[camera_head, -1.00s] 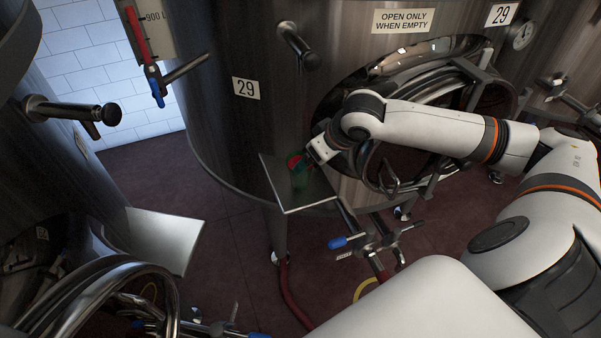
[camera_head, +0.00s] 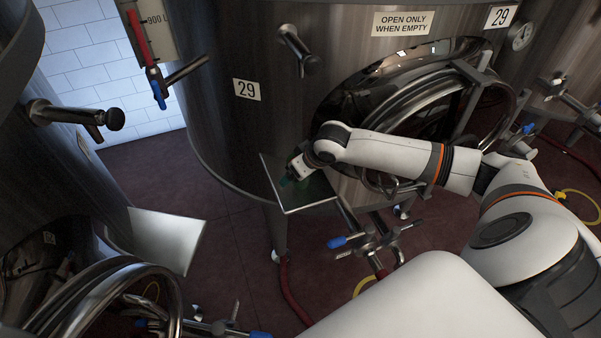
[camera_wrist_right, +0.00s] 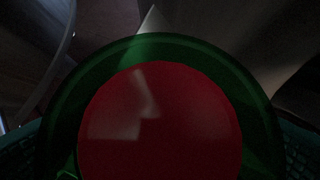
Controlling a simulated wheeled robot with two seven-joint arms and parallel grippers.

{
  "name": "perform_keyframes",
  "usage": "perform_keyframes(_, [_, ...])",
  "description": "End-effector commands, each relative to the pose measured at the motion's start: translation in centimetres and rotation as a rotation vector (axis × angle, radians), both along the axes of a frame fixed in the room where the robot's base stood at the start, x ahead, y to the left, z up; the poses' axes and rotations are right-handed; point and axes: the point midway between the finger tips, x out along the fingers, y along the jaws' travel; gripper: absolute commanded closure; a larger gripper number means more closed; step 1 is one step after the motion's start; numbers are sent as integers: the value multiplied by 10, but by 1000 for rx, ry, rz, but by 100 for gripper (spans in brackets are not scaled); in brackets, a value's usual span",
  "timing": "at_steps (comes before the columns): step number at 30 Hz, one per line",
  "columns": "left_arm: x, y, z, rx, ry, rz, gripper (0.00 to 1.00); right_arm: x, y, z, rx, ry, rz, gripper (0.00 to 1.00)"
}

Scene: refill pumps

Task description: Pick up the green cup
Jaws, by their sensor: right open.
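The green cup (camera_wrist_right: 160,49) fills most of the right wrist view, seen from above. A round red surface shows inside its rim. In the head view the cup (camera_head: 285,181) is a small green patch on the metal shelf (camera_head: 312,198) of tank 29, mostly hidden by my right gripper (camera_head: 291,176). My right gripper is open, with a dark teal finger pad at each lower edge of the wrist view, one on either side of the cup. I cannot tell whether the pads touch it. My left gripper is not in view.
Tank 29 (camera_head: 225,130) stands right behind the shelf, with a tap (camera_head: 298,50) above and a round hatch to the right. A valve with a blue handle (camera_head: 338,242) sits below the shelf. Another shelf (camera_head: 165,238) is at left. Bare floor lies between.

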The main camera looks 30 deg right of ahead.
Motion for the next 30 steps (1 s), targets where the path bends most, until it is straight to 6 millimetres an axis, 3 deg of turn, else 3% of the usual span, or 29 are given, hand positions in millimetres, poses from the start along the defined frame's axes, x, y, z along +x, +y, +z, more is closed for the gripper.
perform_keyframes(2, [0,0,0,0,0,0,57,0,0,0,0,0,0,13])
perform_keyframes(12, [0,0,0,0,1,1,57,0,0,1,0,-1,0,63])
perform_keyframes(23, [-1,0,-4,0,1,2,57,-1,3,5,1,-2,0,63])
perform_keyframes(30, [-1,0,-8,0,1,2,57,-1,3,37,0,-5,-1,63])
